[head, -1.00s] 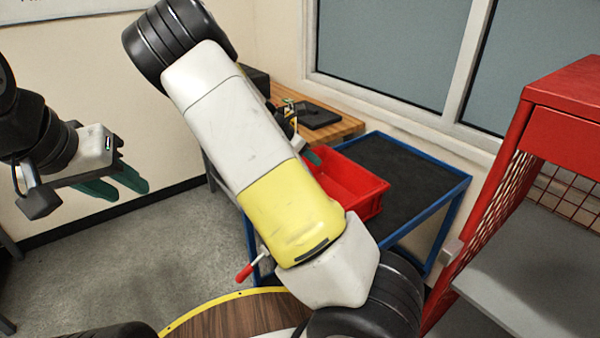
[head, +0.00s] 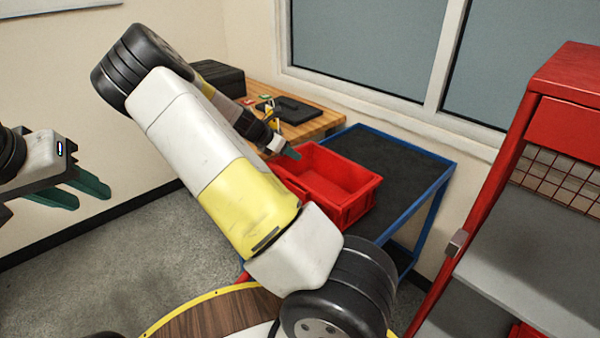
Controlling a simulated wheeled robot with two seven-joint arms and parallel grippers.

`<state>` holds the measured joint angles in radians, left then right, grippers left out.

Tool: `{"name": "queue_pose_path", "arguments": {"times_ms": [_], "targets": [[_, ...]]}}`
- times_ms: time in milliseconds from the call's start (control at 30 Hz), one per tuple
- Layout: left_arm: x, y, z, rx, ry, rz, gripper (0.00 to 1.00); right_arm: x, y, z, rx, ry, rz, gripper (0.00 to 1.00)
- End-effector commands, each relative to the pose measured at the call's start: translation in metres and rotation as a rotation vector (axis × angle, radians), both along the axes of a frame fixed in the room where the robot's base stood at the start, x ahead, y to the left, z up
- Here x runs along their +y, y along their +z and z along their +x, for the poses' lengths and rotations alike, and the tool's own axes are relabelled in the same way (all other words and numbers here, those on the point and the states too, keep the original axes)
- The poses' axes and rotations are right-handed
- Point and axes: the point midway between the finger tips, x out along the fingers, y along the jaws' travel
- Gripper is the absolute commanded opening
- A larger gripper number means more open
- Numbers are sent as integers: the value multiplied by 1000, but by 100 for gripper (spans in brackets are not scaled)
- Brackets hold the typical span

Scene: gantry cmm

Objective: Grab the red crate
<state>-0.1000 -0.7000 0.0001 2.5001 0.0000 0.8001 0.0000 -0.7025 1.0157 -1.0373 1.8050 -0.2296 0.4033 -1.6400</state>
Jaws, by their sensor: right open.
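The red crate (head: 352,203) is an open, empty-looking bin on the dark top of a blue-framed cart (head: 400,165). My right arm crosses in front and hides its near left part. My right gripper (head: 291,153) is mostly hidden behind that arm. One green fingertip shows at the crate's far left rim; I cannot tell whether it touches. It is open, and nothing shows in it. My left gripper (head: 82,190) hangs at the far left, away from the crate, with its two green fingers apart and empty.
A wooden bench (head: 310,125) with a black case (head: 220,80) and a dark flat item stands behind the cart. A red shelf unit (head: 570,130) with mesh sides stands close on the right. The cart top right of the crate is clear.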

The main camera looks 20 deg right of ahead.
Motion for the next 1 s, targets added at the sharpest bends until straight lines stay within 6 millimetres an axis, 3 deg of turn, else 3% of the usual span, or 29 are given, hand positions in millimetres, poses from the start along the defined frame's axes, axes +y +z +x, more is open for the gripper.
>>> {"name": "queue_pose_path", "arguments": {"times_ms": [367, 567, 1000], "targets": [[0, 0, 0, 0, 0, 0, 36, -7, -8, 3, -1, 1, 0, 39], [0, 0, 0, 0, 0, 0, 36, -7, -8, 3, -1, 1, 0, 0], [0, 0, 0, 0, 0, 0, 36, -7, -8, 3, -1, 1, 0, 0]]}}
